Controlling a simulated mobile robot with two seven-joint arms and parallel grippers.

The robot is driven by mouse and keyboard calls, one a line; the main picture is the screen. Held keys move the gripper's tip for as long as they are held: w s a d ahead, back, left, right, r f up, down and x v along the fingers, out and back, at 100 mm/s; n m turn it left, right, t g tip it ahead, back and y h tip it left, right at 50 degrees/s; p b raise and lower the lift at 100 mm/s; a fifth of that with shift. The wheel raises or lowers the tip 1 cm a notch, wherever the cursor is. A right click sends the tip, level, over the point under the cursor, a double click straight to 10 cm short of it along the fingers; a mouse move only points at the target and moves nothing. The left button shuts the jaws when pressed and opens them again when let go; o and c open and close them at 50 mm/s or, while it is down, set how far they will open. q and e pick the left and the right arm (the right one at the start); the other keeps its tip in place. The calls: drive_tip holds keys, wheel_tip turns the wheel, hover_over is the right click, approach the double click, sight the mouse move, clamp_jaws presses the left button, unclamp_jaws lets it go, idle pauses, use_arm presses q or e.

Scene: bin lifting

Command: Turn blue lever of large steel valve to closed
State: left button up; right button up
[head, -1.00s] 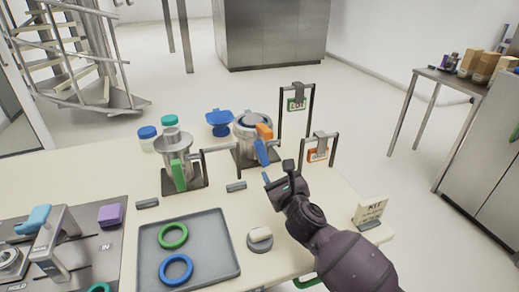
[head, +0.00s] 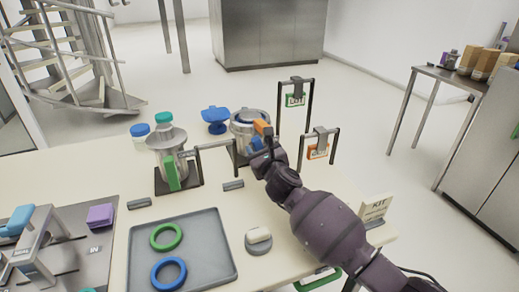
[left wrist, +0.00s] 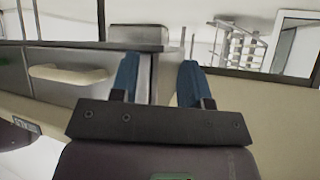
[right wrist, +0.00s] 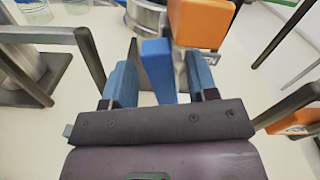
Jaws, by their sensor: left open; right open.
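The large steel valve (head: 243,118) stands at the back of the table, with an orange block (head: 263,128) on it. Its blue lever (right wrist: 158,68) shows in the right wrist view, sloping down between the two fingers; in the head view it is mostly hidden behind my right gripper (head: 257,158). My right gripper (right wrist: 162,78) is open around the lever, not shut on it. The orange block (right wrist: 203,22) is just beyond the right fingertip. My left gripper (left wrist: 158,80) is open and empty in the left wrist view, and outside the head view.
A smaller steel vessel (head: 166,140) with a green lever (head: 172,173) stands left of the valve. Black frames with a green tag (head: 295,100) and an orange tag (head: 318,151) stand to the right. A grey tray (head: 206,225) holds green and blue rings.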

use_arm(q)
drive_tip(key=shift+s+f, duration=0.1)
use_arm(e)
drive_tip(key=shift+w, duration=0.1)
clamp_jaws()
use_arm(q)
drive_tip(key=shift+s+f, duration=0.1)
drive_tip(key=shift+s, duration=0.1)
